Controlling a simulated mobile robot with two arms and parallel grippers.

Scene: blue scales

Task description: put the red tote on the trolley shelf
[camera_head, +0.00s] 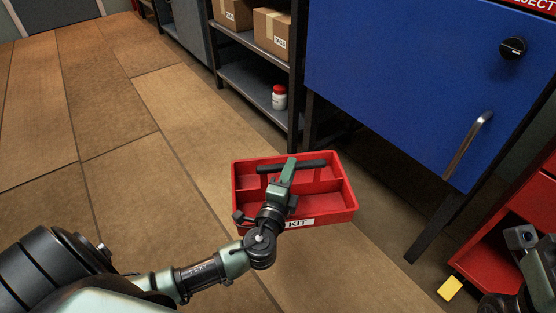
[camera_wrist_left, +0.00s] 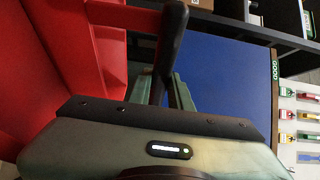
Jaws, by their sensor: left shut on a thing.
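The red tote (camera_head: 346,205) is an open divided box with a "KIT" label and a black bar handle (camera_head: 305,166). My left gripper (camera_head: 289,168) is shut on that handle. In the left wrist view, the tote's red wall (camera_wrist_left: 85,55) fills the left, and the dark handle (camera_wrist_left: 172,40) runs between the fingers (camera_wrist_left: 166,92). The tote appears over the floor; whether it touches is unclear. A red structure with a low shelf (camera_head: 482,262), likely the trolley, is cut off at the right. My right gripper (camera_head: 533,247) shows partly at the lower right; its jaw opening is unclear.
A blue cabinet (camera_head: 410,80) on dark legs stands behind the tote. Dark shelving (camera_head: 250,85) with cardboard boxes (camera_head: 272,32) and a white, red-capped bottle (camera_head: 279,98) is left of it. A yellow piece (camera_head: 450,288) is near the red structure. The floor (camera_head: 110,130) at left is clear.

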